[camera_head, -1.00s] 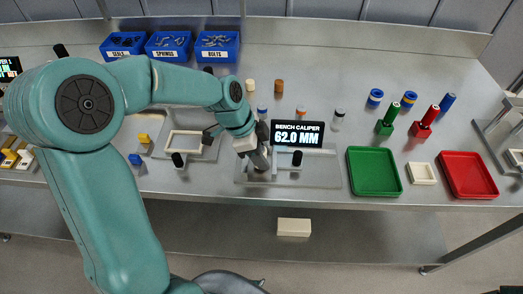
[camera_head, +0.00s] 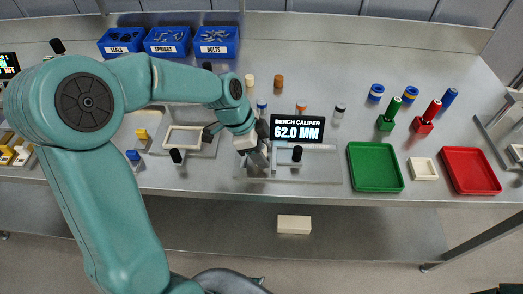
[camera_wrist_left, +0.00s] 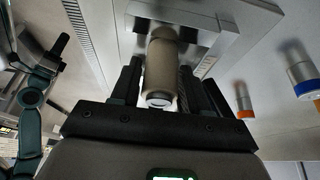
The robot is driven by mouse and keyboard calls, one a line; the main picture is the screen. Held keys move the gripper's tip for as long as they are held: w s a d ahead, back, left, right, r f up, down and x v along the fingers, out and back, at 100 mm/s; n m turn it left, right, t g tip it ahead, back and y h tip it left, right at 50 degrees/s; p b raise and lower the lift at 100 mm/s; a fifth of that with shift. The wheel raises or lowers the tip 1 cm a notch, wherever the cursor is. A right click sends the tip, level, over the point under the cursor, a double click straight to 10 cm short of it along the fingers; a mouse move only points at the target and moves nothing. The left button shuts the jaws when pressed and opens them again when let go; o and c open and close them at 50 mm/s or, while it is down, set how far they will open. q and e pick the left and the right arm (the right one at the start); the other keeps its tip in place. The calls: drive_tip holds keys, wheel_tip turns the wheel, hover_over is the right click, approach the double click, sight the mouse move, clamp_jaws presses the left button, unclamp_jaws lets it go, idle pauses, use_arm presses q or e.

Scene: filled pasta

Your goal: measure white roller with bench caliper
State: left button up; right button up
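The bench caliper (camera_head: 325,170) lies at the front of the bench, with a black knob (camera_head: 297,153) on its slide. Its display (camera_head: 297,129) reads 62.0 MM. My left gripper (camera_head: 260,160) is low over the caliper's left end and hides what is under it in the head view. In the left wrist view a pale roller (camera_wrist_left: 160,65), beige in the shadow, stands between the two dark fingers, which look close against its sides. Its far end is by the grey caliper block (camera_wrist_left: 205,25); contact with the jaws is unclear. My right gripper is out of view.
A green tray (camera_head: 375,187), a small cream tray (camera_head: 413,169) and a red tray (camera_head: 489,190) lie to the right. Several small rollers, one with an orange band (camera_head: 301,106), stand behind the display. Blue bins (camera_head: 167,42) stand at the back left. A framed fixture (camera_head: 165,138) lies left of the gripper.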

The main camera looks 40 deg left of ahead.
use_arm(q)
drive_tip(key=shift+o, duration=1.2)
drive_tip(key=v, duration=1.6)
drive_tip(key=shift+r, duration=0.2)
